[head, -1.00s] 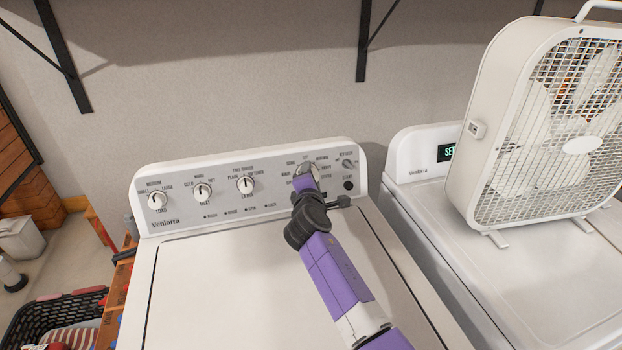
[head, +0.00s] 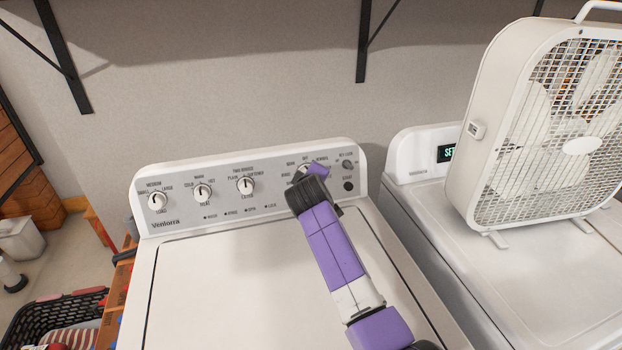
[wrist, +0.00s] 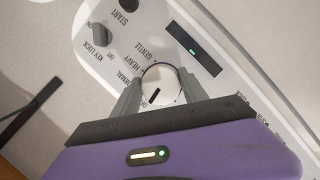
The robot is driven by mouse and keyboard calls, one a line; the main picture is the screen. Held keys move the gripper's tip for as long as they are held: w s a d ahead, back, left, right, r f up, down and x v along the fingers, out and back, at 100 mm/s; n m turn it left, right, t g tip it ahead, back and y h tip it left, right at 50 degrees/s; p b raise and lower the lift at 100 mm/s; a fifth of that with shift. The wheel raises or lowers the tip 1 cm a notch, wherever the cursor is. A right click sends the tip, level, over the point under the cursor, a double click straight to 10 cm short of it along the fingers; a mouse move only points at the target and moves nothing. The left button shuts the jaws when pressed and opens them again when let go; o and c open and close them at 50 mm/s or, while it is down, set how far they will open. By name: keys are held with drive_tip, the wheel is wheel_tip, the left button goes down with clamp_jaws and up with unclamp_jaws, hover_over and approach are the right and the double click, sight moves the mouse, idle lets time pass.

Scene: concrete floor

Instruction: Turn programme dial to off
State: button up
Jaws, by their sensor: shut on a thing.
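The programme dial (wrist: 162,84) is a round white knob with a black pointer line, on the washer's control panel (head: 222,208). My gripper (wrist: 159,82) has one grey finger on each side of the knob and is shut on it. In the wrist view the pointer line slants down and left, toward my gripper's palm, past the NORMAL label. The lettering at the line's end is partly hidden by my gripper. In the head view my wrist covers most of the dial, and OFF is printed above it.
Three other white knobs (head: 245,185) sit to the left on the panel. A small key lock knob (head: 347,165) and dark START button (head: 348,186) are close on the right. A box fan (head: 545,125) stands on the neighbouring machine (head: 540,285). The washer lid (head: 235,285) is clear.

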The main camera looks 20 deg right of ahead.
drive_tip(key=shift+f+m, duration=0.1)
drive_tip(key=shift+m, duration=0.6)
drive_tip(key=shift+g+y, duration=0.3)
drive_tip(key=o, duration=1.4)
drive_tip(key=shift+s, duration=0.1)
drive_tip(key=v, duration=0.7)
drive_tip(key=shift+s+a, duration=0.1)
drive_tip(key=shift+s, duration=0.2)
